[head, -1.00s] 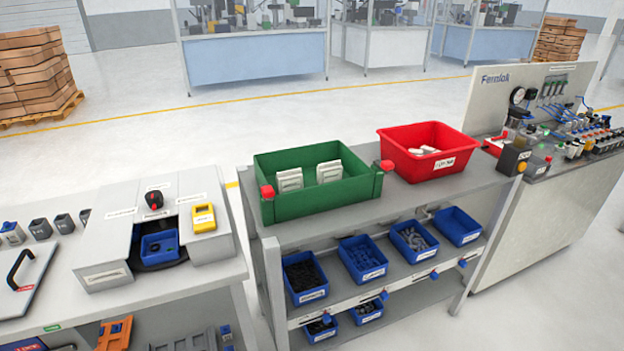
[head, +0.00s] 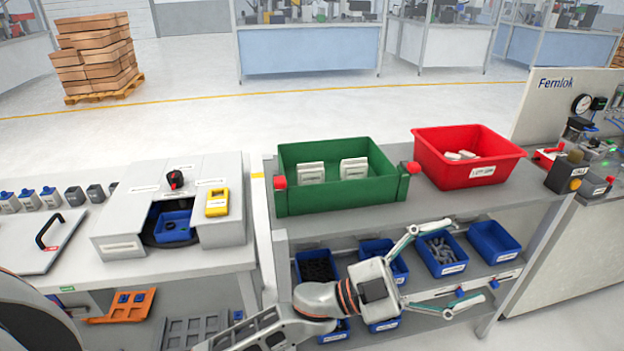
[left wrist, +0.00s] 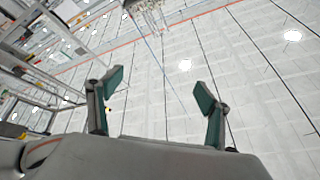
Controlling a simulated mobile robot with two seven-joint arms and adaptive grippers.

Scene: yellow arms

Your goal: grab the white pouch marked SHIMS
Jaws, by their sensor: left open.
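No writing that I can read as SHIMS shows. Two pale, upright packets (head: 332,171) stand in the green bin (head: 342,195), their print too small to read. Small whitish items (head: 460,155) lie in the red bin (head: 466,176), partly hidden by its front wall; I cannot tell which is the pouch. My left gripper (head: 468,256) is open and empty in front of the shelf rack, below and right of the green bin and below the red bin. In the left wrist view its fingers (left wrist: 158,88) are spread apart with nothing between them. My right gripper is not in view.
The grey rack (head: 400,212) carries both bins on top and several blue bins (head: 494,241) below, partly behind my left arm. A bench with a white housing (head: 175,205) and yellow device (head: 217,201) stands left. A Fernlok panel (head: 550,110) stands right. Space above the bins is clear.

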